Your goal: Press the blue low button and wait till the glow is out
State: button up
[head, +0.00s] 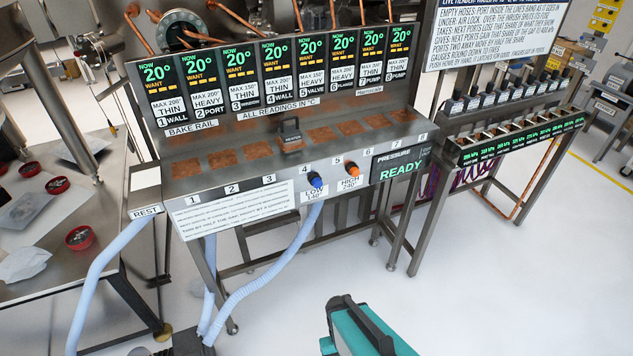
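The blue button (315,179) sits on the front panel of the bake rail bench, above a label reading LOW 140°. Nothing touches it, and I see no clear glow on it. The orange button (352,169) is to its right, labelled HIGH 240°. The display panel (277,75) above shows several readings, all at 20°. My gripper (362,330), teal and black, shows at the bottom edge, well below and apart from the buttons. Its fingers cannot be made out.
A black-handled block (291,136) stands on the rail among brown pads. A pressure display (399,168) reads READY. Light blue hoses (262,275) hang below the bench. A steel table (30,290) with small parts stands left.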

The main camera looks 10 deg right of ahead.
grip_shut()
dwell(1.6)
